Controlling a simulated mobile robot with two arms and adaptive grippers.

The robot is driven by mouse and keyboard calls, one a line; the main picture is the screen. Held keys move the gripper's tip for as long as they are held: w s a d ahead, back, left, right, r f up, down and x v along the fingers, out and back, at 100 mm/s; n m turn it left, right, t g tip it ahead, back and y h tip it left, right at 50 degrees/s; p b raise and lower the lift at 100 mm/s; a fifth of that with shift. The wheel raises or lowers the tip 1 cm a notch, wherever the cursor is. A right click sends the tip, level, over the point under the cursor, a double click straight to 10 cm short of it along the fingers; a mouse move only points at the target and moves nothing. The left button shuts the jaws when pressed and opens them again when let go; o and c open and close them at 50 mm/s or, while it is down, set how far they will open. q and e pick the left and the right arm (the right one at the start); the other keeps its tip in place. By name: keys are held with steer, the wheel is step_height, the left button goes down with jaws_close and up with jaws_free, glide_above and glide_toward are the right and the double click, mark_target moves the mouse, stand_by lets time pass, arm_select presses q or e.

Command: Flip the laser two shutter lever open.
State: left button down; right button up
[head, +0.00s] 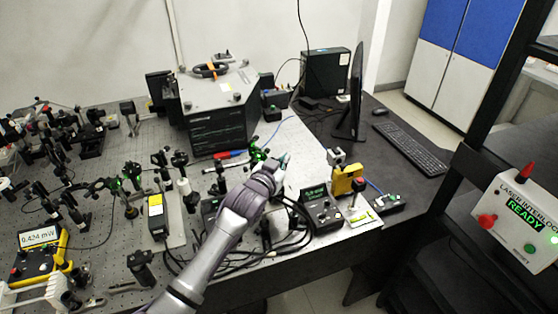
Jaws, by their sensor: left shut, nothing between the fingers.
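My left gripper (283,161) is shut and empty above the right part of the optical table (285,140). Its arm comes up from the bottom of the head view. I cannot make out the laser two shutter lever for sure; the arm and gripper cover part of the bench there. A yellow block (347,180) with a pale knob-like part on top stands to the right of the gripper. A control box with a lit green display (321,206) stands below the gripper, apart from it. My right gripper is not in view.
Optics mounts (183,187) crowd the table's left and middle. A large grey-topped instrument (218,105) stands behind. A power meter (38,252) reads 0.424 mW. The interlock box (520,217) at right reads READY. Dark cables loop beside my arm.

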arm_select(q)
steer(key=s+r, duration=0.1)
steer(key=s+r+b, duration=0.1)
steer(key=s, duration=0.1)
steer(key=s+r, duration=0.1)
steer(key=shift+s+a+b, duration=0.15)
steer(key=shift+a+b, duration=0.05)
steer(key=shift+b, duration=0.2)
steer(key=shift+s+r, duration=0.1)
steer(key=shift+r, duration=0.05)
steer(key=s+r, duration=0.2)
steer(key=s+r+b, duration=0.1)
steer(key=shift+s+a+r, duration=0.15)
steer(key=shift+s+a, duration=0.15)
steer(key=shift+s, duration=0.05)
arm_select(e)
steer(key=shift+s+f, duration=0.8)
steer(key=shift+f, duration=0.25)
